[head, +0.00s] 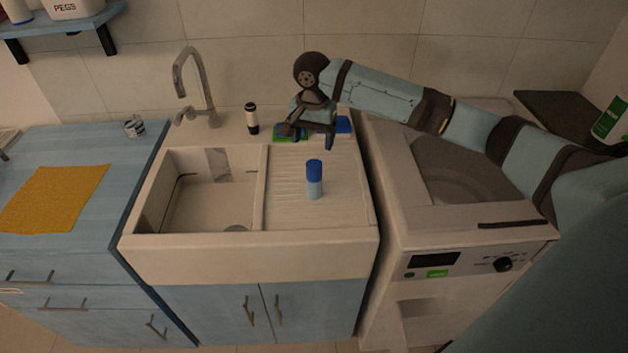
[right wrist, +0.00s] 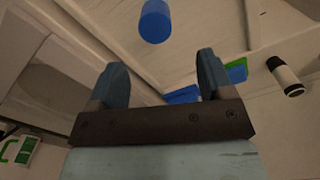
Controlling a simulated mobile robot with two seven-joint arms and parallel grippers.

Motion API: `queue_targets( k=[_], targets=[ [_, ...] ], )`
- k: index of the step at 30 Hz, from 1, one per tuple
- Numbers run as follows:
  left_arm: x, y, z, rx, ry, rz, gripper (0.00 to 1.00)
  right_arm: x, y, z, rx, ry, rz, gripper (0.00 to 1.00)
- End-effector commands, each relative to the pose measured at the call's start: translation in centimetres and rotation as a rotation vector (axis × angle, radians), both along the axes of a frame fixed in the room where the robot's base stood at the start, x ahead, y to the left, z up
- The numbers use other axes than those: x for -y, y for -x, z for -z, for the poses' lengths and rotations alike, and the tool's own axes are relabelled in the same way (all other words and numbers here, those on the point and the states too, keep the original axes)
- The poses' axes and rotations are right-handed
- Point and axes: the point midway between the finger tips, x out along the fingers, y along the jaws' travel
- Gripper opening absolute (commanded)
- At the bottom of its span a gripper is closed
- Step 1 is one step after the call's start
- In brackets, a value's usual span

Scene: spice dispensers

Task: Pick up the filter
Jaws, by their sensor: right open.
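My right gripper (head: 309,132) is open and empty, above the back of the sink's ribbed drainboard. Its two fingers also show apart in the right wrist view (right wrist: 161,72). A small pale-blue cylinder with a dark blue cap (head: 315,180) stands upright on the drainboard, in front of the gripper and apart from it. Its blue cap shows beyond the fingers in the right wrist view (right wrist: 155,20). A black-and-white cylinder (head: 252,118) stands behind the basin; it also shows in the right wrist view (right wrist: 285,76). I cannot tell which thing is the filter. My left gripper is out of view.
Green and blue flat pieces (head: 290,136) lie at the sink's back edge, partly hidden by the gripper. The faucet (head: 190,85) rises behind the empty basin. A small patterned can (head: 134,126) and an orange cloth (head: 55,198) are on the left counter. A washing machine (head: 450,235) stands right.

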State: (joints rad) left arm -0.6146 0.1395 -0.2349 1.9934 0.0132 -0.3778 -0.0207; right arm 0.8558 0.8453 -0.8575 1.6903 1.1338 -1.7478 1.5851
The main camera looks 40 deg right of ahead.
Motion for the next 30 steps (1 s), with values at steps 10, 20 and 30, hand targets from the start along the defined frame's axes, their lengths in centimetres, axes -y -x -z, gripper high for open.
queue_targets(
  k=[10,20,30],
  targets=[
    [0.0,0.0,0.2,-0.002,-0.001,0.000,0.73,0.0,0.0,5.4,0.001,0.000,-0.002,0.74],
    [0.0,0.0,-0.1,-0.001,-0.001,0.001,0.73,-0.2,0.9,9.1,0.000,0.000,-0.002,0.74],
    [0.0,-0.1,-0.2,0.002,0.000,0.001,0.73,-0.3,0.9,10.9,0.002,0.000,-0.003,0.74]
  ],
)
